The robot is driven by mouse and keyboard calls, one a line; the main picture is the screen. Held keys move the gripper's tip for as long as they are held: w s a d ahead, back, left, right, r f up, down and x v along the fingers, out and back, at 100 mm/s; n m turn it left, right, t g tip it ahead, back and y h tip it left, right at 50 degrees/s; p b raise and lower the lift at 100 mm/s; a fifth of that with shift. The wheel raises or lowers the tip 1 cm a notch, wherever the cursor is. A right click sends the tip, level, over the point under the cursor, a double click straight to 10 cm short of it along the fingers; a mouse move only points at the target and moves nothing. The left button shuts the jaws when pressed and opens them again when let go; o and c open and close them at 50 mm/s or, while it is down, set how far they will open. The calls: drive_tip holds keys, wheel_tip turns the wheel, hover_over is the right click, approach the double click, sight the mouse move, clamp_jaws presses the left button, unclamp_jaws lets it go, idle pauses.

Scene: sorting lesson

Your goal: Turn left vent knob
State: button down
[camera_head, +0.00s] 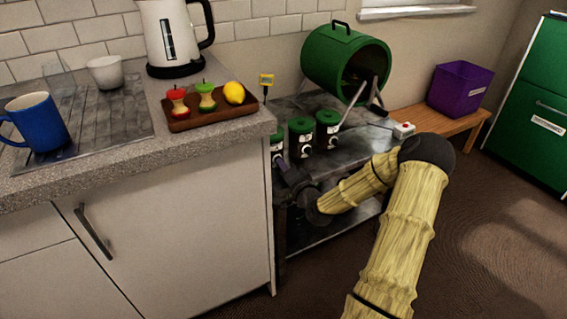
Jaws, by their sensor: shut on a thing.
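Three dark green canisters with round vent knobs stand in a row on the dark metal table. The left canister (277,147) is partly cut off by the counter's corner. The middle canister (300,128) and the right canister (327,121) show their pale-rimmed knobs, the middle knob (306,151) and the right knob (333,142). My gripper (281,166) reaches in from the right, below and in front of the left canister. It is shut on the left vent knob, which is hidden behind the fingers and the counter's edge.
The counter (180,155) stands close to my gripper on the left, carrying a wooden tray (207,118) with fruit, a kettle (168,35) and a blue mug (40,122). A green drum (325,60) stands behind the canisters. A purple bin (458,88) sits on a bench (410,113) at right.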

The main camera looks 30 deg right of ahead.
drive_tip(key=m+p, duration=0.2)
drive_tip(key=m, duration=0.1)
drive_tip(key=shift+r+p, duration=0.1)
drive_tip(key=shift+p, duration=0.2)
drive_tip(key=shift+m+p, duration=0.55)
drive_tip(key=shift+m, duration=0.35)
drive_tip(key=shift+f, duration=0.2)
drive_tip(key=c, duration=1.5)
unclamp_jaws()
drive_tip(key=shift+c, duration=0.2)
drive_tip(key=shift+s, duration=0.1)
drive_tip(key=s+p, duration=0.2)
drive_tip(key=s, duration=1.5)
drive_tip(key=shift+s+d, duration=0.15)
drive_tip(key=shift+d, duration=0.15)
